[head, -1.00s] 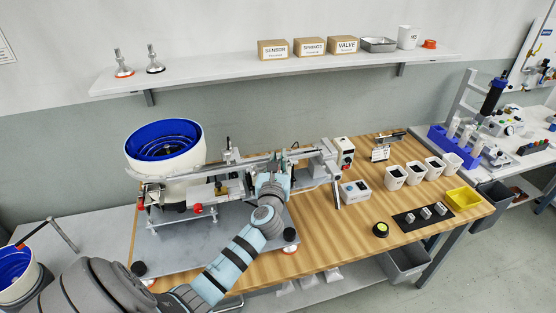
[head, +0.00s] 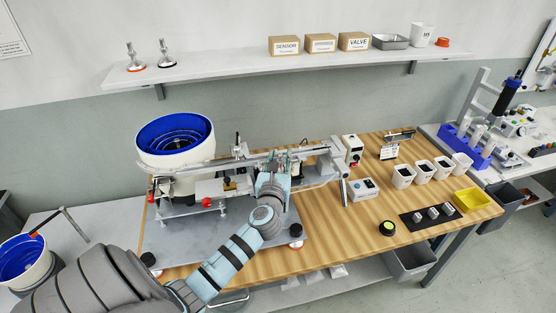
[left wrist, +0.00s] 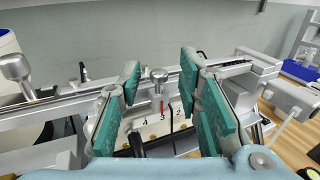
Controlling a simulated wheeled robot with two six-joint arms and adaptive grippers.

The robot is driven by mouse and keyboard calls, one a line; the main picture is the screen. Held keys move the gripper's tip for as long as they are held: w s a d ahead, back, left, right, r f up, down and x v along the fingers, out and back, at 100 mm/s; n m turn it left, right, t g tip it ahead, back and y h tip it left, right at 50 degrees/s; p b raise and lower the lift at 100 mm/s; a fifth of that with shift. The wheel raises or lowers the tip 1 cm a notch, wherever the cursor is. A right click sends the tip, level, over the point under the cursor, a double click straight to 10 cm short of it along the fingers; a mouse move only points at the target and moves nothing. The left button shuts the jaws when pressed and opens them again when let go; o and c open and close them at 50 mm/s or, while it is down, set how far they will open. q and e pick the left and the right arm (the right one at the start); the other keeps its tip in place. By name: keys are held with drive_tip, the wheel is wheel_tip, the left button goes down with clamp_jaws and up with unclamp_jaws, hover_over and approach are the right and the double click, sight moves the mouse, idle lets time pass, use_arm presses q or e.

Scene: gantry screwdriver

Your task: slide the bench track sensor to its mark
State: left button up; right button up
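My left gripper (head: 275,164) is at the long metal track (head: 215,162) on the bench, right of the bowl feeder. In the left wrist view its two teal-padded fingers (left wrist: 159,76) are apart. A round silver knob (left wrist: 158,75) stands upright between them, with a gap visible on each side. Below the knob is a pale scale plate (left wrist: 152,126) with the numbers 4, 3 and 2 and a red line at the 3. The sensor body cannot be made out clearly; in the head view my gripper covers that spot. My right gripper is not in view.
A bowl feeder (head: 174,140) stands left of the track. A second silver knob (left wrist: 17,68) stands at left in the wrist view. White cups (head: 423,171), a control box (head: 363,189) and a yellow bin (head: 471,200) are to the right.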

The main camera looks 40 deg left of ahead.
use_arm(q)
drive_tip(key=v, duration=1.1)
drive_tip(key=shift+s, duration=0.25)
drive_tip(key=shift+f, duration=0.1)
